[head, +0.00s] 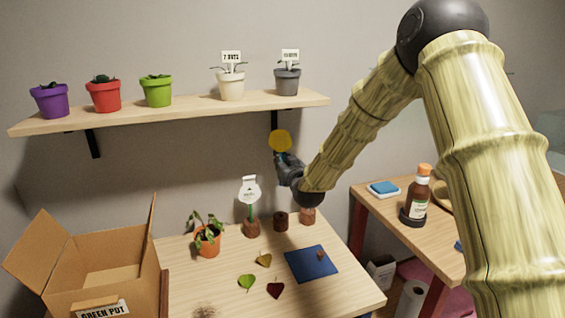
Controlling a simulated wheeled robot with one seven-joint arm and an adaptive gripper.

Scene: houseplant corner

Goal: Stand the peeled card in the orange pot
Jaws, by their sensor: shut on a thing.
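My gripper (281,157) is raised above the back of the table, below the shelf's right part. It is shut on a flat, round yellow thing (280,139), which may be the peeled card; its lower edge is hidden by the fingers. The orange pot (207,244) stands on the table, below and left of my gripper, with a drooping green plant in it. A white round-headed card (249,190) on a green stem stands upright in a brown holder (251,228) to the right of the pot. I cannot read its print.
Beside the holder stand a dark brown cylinder (281,222) and a pinkish one (307,215). A blue mat (311,264) and several leaves lie in front. An open cardboard box (85,272) is at left. The shelf (180,112) with several pots is overhead.

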